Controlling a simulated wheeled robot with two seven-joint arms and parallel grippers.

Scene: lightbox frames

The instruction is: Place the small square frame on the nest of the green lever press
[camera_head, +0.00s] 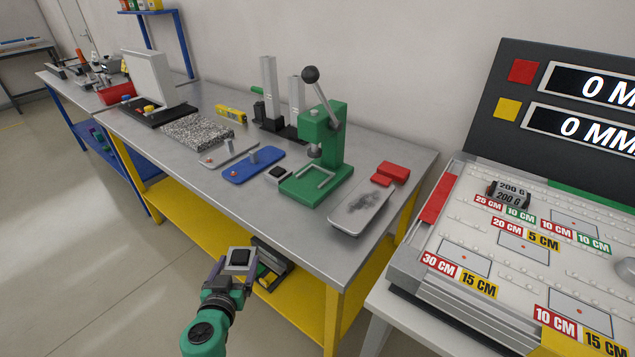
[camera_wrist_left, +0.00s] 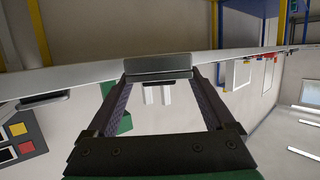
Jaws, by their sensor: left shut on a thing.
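My left gripper (camera_head: 238,265) is in front of the workbench's front edge, with the bench surface further back. It is shut on a small square frame (camera_head: 239,257), which shows a light rim around a dark middle. In the left wrist view the frame (camera_wrist_left: 158,67) appears edge-on as a grey bar between the fingertips. The green lever press (camera_head: 322,135) stands on the bench, its lever with a black ball knob raised. Its nest (camera_head: 314,182), a green base with a light raised edging, looks empty. My right gripper is not in view.
A small dark block (camera_head: 279,174) sits left of the press base, beside a blue plate (camera_head: 253,164). A grey tray (camera_head: 362,208) and red blocks (camera_head: 392,171) lie to its right. A large measuring board (camera_head: 520,240) stands at right. The bench's front strip is clear.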

